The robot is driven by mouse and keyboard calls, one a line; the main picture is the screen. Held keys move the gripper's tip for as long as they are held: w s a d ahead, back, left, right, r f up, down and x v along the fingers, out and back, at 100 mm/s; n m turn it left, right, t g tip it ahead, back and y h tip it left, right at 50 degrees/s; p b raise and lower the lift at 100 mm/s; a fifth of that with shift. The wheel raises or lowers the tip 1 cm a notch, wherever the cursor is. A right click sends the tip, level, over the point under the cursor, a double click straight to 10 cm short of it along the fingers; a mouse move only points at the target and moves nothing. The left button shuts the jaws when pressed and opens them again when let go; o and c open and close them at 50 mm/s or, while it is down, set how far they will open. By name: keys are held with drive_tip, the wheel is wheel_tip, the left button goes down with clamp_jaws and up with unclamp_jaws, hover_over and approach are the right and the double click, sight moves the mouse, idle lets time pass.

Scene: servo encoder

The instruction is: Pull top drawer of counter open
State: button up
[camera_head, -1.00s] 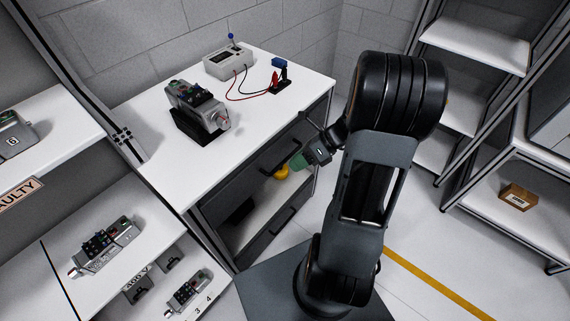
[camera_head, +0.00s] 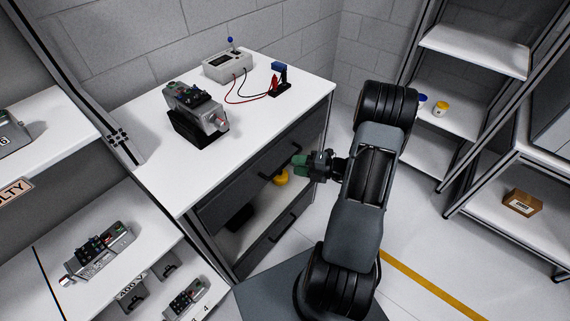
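The white-topped counter (camera_head: 150,166) stands against the wall. Its top drawer (camera_head: 233,196) has a dark grey front and looks closed under the countertop edge.
Below is an open bay with a yellow object (camera_head: 281,177), then a lower drawer handle (camera_head: 284,228). Shelves stand left and right. The floor right of my arm is clear.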

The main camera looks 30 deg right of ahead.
sight(285, 163)
drive_tip(key=shift+x, duration=2.55)
drive_tip(key=shift+c, duration=0.3)
clamp_jaws()
